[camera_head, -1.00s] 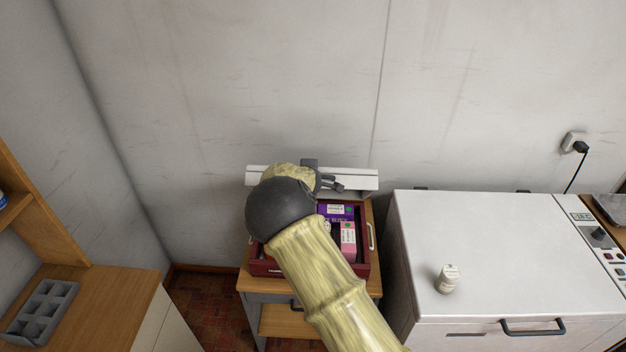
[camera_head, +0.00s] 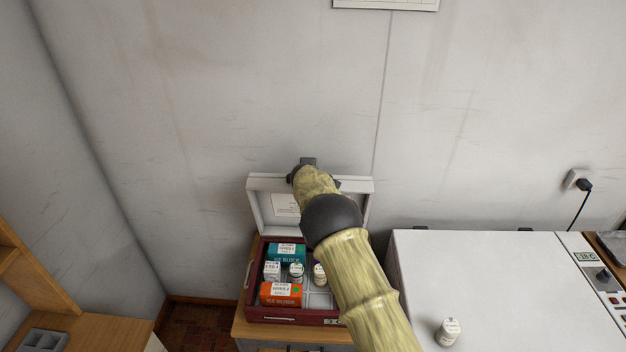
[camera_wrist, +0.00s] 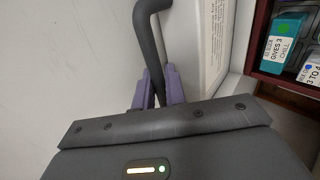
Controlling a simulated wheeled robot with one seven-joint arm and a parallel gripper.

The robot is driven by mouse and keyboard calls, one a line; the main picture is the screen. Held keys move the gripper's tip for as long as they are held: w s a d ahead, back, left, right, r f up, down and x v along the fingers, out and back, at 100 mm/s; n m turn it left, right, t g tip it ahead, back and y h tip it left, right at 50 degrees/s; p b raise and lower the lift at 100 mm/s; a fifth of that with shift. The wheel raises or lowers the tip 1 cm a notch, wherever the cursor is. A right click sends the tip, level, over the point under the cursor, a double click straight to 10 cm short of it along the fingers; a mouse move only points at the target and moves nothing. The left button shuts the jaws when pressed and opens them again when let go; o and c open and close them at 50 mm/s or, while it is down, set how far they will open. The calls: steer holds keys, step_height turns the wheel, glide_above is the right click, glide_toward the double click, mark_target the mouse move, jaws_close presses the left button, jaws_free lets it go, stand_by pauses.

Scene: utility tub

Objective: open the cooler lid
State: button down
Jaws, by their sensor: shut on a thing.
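The cooler is a dark red box (camera_head: 250,304) on a wooden-topped cabinet, with its white lid (camera_head: 262,203) raised at the back. The lid's inner face, bearing a printed label, faces the head camera. My gripper (camera_wrist: 157,88) is shut on the lid's dark grey handle (camera_wrist: 147,32), its purple pads on both sides of the bar. In the head view my gripper (camera_head: 303,170) is at the lid's top edge, partly hidden by my arm. The cooler's right side is covered by my arm.
Inside the cooler stand a teal box (camera_head: 287,252), an orange box (camera_head: 281,293) and small bottles. A white chest unit (camera_head: 500,280) with a small white jar (camera_head: 448,331) stands at the right. The wall (camera_head: 200,120) is close behind the lid.

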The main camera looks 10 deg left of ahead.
steer(key=shift+w+a, duration=0.1)
steer(key=shift+w, duration=0.25)
steer(key=c, duration=1.8)
jaws_free()
steer(key=shift+r, duration=0.1)
steer(key=shift+s+r+b, duration=0.15)
steer(key=shift+s+b, duration=0.15)
steer(key=shift+b, duration=0.05)
steer(key=b+v, duration=0.7)
steer(key=v, duration=0.9)
steer(key=shift+s+r, duration=0.2)
steer(key=shift+r, duration=0.05)
